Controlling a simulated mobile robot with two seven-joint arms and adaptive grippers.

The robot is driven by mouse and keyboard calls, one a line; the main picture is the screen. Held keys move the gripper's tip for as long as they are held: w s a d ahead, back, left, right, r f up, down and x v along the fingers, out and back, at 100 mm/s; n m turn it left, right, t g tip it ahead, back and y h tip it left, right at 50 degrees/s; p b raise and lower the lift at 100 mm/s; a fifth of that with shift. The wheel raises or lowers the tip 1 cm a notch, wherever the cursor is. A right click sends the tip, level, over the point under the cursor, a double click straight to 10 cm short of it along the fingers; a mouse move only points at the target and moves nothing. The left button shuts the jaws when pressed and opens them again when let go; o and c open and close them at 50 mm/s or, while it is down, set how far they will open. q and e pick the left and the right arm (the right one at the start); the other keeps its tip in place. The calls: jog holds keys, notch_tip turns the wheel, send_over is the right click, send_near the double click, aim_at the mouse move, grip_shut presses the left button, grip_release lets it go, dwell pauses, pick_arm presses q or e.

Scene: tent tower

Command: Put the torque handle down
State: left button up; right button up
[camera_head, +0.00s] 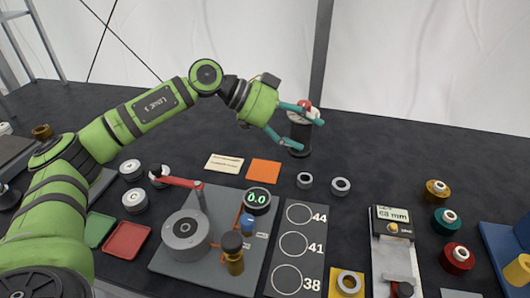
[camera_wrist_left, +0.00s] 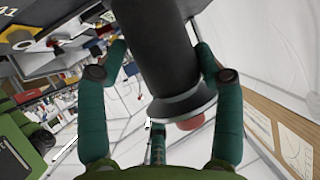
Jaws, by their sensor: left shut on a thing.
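The torque handle (camera_head: 299,133) is a dark upright cylinder with a pale top and a red knob, at the back middle of the dark table. My left gripper (camera_head: 309,134) is shut on it, with one teal finger on either side. In the left wrist view the torque handle (camera_wrist_left: 160,50) fills the space between the fingers, with a silver rim and a red part at its near end. Its foot is at or just above the table top; I cannot tell if it touches. My right gripper is not in view.
An orange card (camera_head: 264,172) and a cream card (camera_head: 224,162) lie in front. A grey fixture plate (camera_head: 185,262) with a red lever, a dark board (camera_head: 297,266) with three circles and a gauge stand (camera_head: 392,250) are nearer. The table right of the handle is clear.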

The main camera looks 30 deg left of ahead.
pick_arm(q)
jog(key=a+f, duration=0.8)
jog(key=f, duration=0.1)
jog(key=shift+s+a, duration=0.35)
jog(key=shift+a, duration=0.05)
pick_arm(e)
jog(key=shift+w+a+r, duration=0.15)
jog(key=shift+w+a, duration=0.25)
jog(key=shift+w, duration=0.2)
pick_arm(q)
jog(key=o, duration=1.5)
jog(key=shift+f, duration=0.2)
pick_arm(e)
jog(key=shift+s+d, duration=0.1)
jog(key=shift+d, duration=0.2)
pick_arm(q)
jog(key=shift+r, duration=0.1)
